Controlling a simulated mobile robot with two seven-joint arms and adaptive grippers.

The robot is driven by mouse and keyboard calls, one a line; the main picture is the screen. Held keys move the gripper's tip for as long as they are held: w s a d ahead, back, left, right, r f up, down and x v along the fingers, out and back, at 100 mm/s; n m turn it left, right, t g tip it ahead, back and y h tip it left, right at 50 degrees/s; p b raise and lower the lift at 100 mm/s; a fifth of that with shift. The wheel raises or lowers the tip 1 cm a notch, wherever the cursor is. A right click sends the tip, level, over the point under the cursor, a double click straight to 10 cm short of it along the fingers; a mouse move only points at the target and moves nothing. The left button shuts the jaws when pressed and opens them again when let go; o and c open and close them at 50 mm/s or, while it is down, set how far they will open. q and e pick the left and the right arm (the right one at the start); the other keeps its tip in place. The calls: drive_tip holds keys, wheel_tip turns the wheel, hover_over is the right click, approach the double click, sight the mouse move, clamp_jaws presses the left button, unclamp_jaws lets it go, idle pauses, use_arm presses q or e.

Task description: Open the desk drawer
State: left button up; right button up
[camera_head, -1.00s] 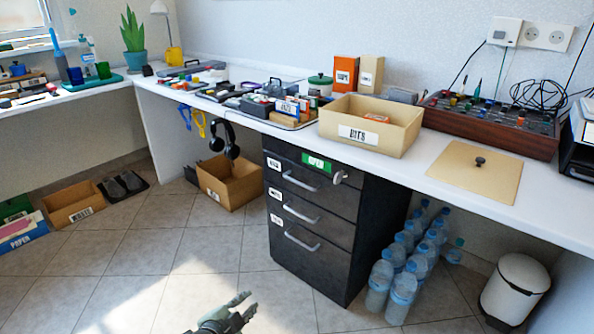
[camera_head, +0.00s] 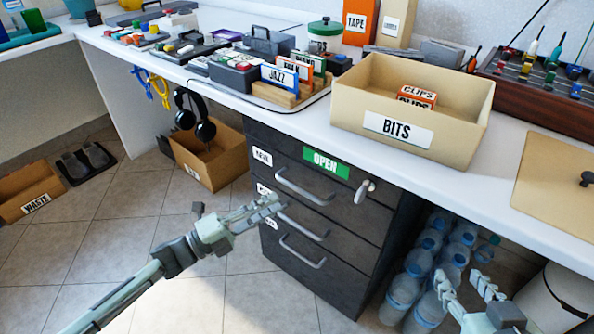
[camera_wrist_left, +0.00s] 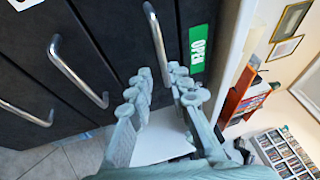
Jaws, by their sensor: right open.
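The black drawer unit (camera_head: 345,235) stands under the white desk. Its three drawers look shut, each with a silver bar handle. The top drawer has a green OPEN label (camera_head: 326,163) and a key (camera_head: 365,190) in its lock. My left gripper (camera_head: 275,205) is in front of the unit, near the top handle (camera_head: 303,187), and hides part of the middle handle (camera_head: 304,221). The left wrist view shows its fingers (camera_wrist_left: 162,88) apart and empty, with the top handle (camera_wrist_left: 157,45) just beyond, not between them. My right gripper (camera_head: 468,282) is open and empty at lower right.
A BITS box (camera_head: 400,130) and racks of small items stand on the desk (camera_head: 330,135) above. Water bottles (camera_head: 440,255) and a white bin (camera_head: 550,297) are right of the unit. A cardboard box (camera_head: 222,158) and hanging headphones (camera_head: 194,113) are to its left.

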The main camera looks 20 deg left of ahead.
sight(298, 189)
use_arm(q)
drive_tip(key=shift+m+h, duration=0.3)
drive_tip(key=x, duration=0.8)
drive_tip(key=shift+a, duration=0.1)
drive_tip(key=shift+c, duration=0.3)
clamp_jaws()
